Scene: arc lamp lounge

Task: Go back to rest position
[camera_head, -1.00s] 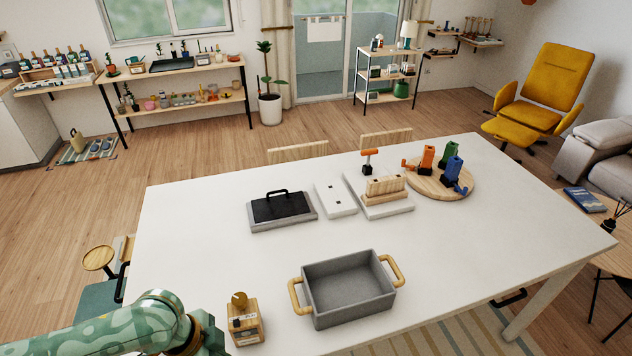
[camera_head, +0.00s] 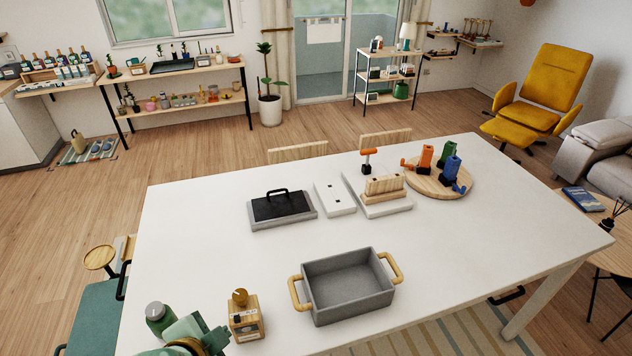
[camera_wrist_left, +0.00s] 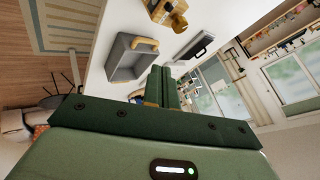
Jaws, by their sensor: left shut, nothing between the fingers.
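My left gripper (camera_head: 214,338) shows at the bottom edge of the head view, just left of and below a small wooden box with a round knob (camera_head: 245,318). In the left wrist view its two green fingers (camera_wrist_left: 161,86) are together, with nothing between them. The gripper appears above the table's near left part; its exact height is hard to tell. My right gripper is in neither view.
A grey bin with wooden handles (camera_head: 347,287) stands on the white table (camera_head: 450,265). Behind it are a black-topped block with a handle (camera_head: 281,208), a white plate (camera_head: 335,199) and a round board (camera_head: 425,186) with coloured clamps. The table's right side is clear.

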